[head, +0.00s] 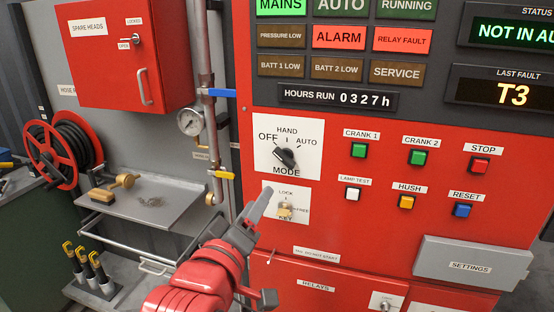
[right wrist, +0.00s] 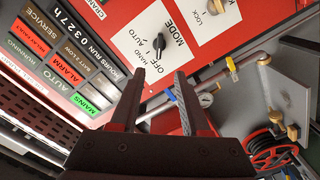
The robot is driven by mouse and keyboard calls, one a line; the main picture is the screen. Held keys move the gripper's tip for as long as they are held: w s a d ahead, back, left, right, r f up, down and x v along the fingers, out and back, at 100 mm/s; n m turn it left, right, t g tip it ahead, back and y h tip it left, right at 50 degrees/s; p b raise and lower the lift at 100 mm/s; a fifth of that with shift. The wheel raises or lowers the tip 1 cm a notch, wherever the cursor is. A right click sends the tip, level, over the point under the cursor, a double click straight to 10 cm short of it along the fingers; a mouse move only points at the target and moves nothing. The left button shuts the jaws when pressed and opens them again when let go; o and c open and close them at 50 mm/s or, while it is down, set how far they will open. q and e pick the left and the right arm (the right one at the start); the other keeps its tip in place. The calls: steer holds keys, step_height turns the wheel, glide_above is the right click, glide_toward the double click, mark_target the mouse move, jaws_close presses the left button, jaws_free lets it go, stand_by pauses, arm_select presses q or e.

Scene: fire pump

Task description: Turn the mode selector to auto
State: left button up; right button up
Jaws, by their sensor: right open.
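The mode selector (head: 285,157) is a black knob on a white plate marked OFF, HAND and AUTO, on the red panel. Its grip is slanted, with its upper end toward the OFF side. My right gripper (head: 264,195) is below and left of the knob in the head view, overlapping the key switch plate. In the right wrist view its two fingers (right wrist: 158,76) are apart and empty. The mode selector (right wrist: 159,43) appears beyond the gap between the fingertips, not touched. My left gripper is not in view.
The key switch (head: 285,210) is just below the selector. Push buttons, including CRANK 1 (head: 359,150), are to the right. A pipe with a gauge (head: 190,121) and yellow valve handle (head: 224,174) runs left of the panel. A settings box (head: 472,266) juts out lower right.

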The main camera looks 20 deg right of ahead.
mark_target(283, 161)
steer(key=p+x, duration=0.4)
steer(key=x, duration=1.1)
steer(key=shift+d+r, duration=0.1)
steer(key=shift+d, duration=0.15)
steer(key=shift+w+d, duration=0.3)
steer(key=shift+w, duration=0.35)
jaws_close()
